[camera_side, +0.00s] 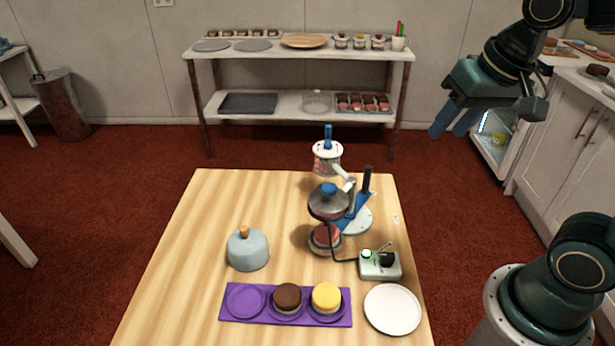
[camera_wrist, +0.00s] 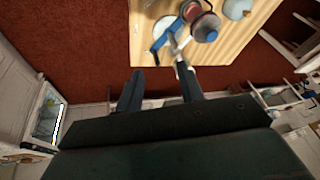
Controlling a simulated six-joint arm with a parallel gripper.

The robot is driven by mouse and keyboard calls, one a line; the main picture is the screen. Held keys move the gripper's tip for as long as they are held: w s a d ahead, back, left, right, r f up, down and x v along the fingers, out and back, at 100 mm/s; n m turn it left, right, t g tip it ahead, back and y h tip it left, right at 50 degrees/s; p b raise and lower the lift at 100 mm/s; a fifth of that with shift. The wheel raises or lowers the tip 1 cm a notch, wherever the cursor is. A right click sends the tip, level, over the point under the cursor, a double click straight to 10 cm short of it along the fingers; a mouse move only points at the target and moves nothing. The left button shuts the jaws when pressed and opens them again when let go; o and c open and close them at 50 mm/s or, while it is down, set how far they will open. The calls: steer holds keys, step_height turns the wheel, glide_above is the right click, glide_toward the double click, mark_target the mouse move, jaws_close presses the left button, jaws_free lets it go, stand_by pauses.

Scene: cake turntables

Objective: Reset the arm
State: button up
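My gripper (camera_side: 452,130) hangs in the air at the upper right in the side view, beyond the table's right edge and apart from everything. In the wrist view its two blue fingers (camera_wrist: 158,76) stand well apart with nothing between them. The wooden table (camera_side: 190,240) carries a purple tray (camera_side: 265,317) with a brown cake (camera_side: 287,297) in the middle well and a yellow cake (camera_side: 326,297) in the right one. The left well is empty. A reddish cake (camera_side: 322,237) sits under a grey, blue-knobbed part (camera_side: 329,202) of a stand.
A pale blue dome (camera_side: 248,252), a white plate (camera_side: 393,310) and a switch box (camera_side: 378,266) with a lit green light stand on the table. A patterned pot (camera_side: 327,158) is at the back. A shelf (camera_side: 298,52) and a white cabinet (camera_side: 575,130) lie beyond.

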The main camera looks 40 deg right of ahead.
steer(key=s+a+n+t, duration=0.1)
steer(key=s+n, duration=0.3)
steer(key=s, duration=0.2)
steer(key=shift+s+f+n, duration=0.15)
steer(key=shift+f+n, duration=0.15)
steer(key=shift+n, duration=0.1)
